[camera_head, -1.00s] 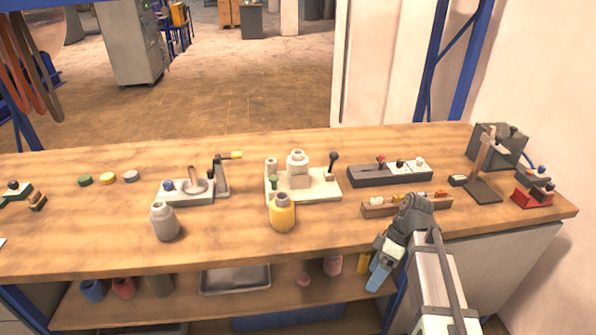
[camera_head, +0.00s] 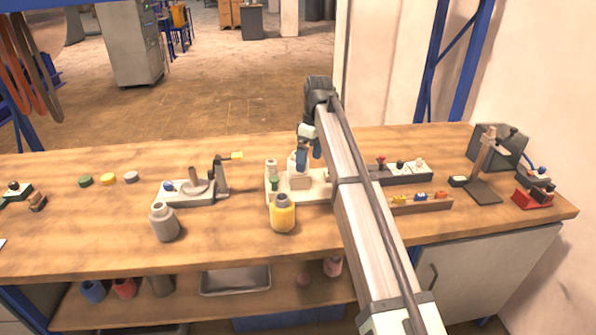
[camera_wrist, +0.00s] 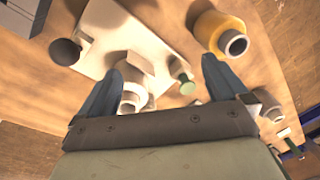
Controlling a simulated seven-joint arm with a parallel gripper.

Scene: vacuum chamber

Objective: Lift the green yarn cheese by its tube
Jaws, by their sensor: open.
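I cannot make out a yarn cheese that is clearly green. A small green part (camera_head: 273,183) stands on the white base plate (camera_head: 318,198); it also shows in the wrist view (camera_wrist: 186,86). A pale cheese-like body (camera_head: 297,181) sits on the same plate, partly hidden by my gripper. In the wrist view a white tube end (camera_wrist: 133,96) shows close to the left finger. A yellow yarn cheese (camera_head: 283,214) with a grey tube stands at the plate's front edge. My gripper (camera_head: 309,156) is open and empty over the plate, fingers pointing down; it shows in the wrist view too (camera_wrist: 163,68).
A grey yarn cheese (camera_head: 165,223) stands front left, before a device with a crank (camera_head: 220,178). A black switch box (camera_head: 405,175) and a wooden strip (camera_head: 425,205) lie right, partly behind my arm. A stand (camera_head: 485,170) is farther right.

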